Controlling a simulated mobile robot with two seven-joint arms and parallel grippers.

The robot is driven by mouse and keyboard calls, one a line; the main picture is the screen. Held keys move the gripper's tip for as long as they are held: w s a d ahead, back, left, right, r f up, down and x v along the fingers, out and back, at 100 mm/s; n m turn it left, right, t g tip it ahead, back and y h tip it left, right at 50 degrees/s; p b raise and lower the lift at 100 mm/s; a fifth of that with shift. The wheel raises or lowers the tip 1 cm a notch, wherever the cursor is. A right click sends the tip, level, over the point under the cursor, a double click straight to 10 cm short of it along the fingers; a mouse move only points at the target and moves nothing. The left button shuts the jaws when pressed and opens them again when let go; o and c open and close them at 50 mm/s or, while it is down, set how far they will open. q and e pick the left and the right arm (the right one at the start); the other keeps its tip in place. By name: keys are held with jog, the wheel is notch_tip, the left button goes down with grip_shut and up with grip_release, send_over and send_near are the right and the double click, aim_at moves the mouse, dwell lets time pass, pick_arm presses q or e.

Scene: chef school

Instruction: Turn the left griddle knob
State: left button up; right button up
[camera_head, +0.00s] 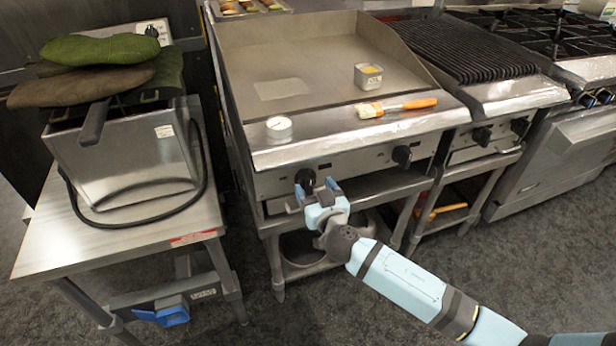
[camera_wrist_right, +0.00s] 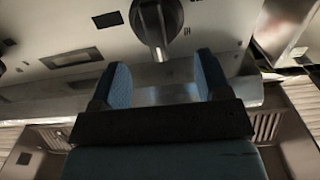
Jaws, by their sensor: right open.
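The left griddle knob (camera_head: 305,178) is a dark round knob on the front panel of the steel griddle (camera_head: 300,70). In the right wrist view the knob (camera_wrist_right: 157,22) shows at the top middle, with a raised grip bar. My right gripper (camera_head: 315,189) is open and empty just in front of and slightly below the knob. In the right wrist view its two blue fingers (camera_wrist_right: 163,75) stand wide apart, with the knob beyond their tips and roughly centred between them. The right griddle knob (camera_head: 402,156) is farther right on the panel. My left gripper is not seen.
A round white timer (camera_head: 279,127), a brush (camera_head: 397,107) with an orange handle and a small metal container (camera_head: 368,76) rest on the griddle. A fryer (camera_head: 130,155) draped with mitts stands on a steel table at left. A ribbed grill (camera_head: 460,48) adjoins at right.

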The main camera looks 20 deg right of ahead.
aim_at(310, 182)
jog(key=w, duration=0.5)
jog(key=shift+a, duration=0.1)
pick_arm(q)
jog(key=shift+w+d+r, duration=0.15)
pick_arm(e)
jog(key=c, duration=0.6)
